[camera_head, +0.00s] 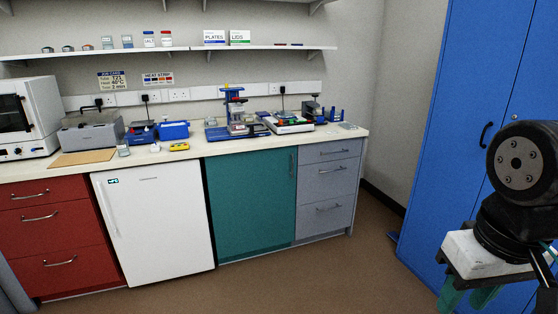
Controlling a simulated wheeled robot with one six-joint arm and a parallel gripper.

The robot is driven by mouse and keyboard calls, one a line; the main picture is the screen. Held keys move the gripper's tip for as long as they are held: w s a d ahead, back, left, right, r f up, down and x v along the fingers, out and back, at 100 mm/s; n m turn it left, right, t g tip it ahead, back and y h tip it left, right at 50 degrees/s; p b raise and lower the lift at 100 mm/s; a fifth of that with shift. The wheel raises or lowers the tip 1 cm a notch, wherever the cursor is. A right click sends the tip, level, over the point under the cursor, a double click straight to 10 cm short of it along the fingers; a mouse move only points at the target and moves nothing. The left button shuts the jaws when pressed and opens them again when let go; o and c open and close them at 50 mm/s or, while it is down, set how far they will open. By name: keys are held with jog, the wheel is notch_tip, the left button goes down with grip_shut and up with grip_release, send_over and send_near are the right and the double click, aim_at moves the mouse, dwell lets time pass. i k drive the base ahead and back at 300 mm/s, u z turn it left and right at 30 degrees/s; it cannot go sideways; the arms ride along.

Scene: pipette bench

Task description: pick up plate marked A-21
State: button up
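I cannot make out a plate marked A-21; no such marking is readable at this distance. A small flat pale item (347,126) lies at the right end of the bench, too small to identify. My gripper (468,302) hangs at the lower right, in front of the blue cupboard and well away from the bench. Its green fingers run down to the bottom edge of the picture, so their tips are cut off and their opening cannot be judged.
The bench (235,145) runs along the wall, with a blue-based pipetting stand (235,120), a white device (288,123), a blue box (174,131) and a yellow item (179,147). A shelf (265,48) hangs above. The floor (300,280) before the bench is clear.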

aim_at(348, 125)
jog(key=u, duration=0.05)
jog(key=i, duration=2)
jog(key=z, duration=0.4)
jog(key=i, duration=2.05)
jog(key=z, duration=0.3)
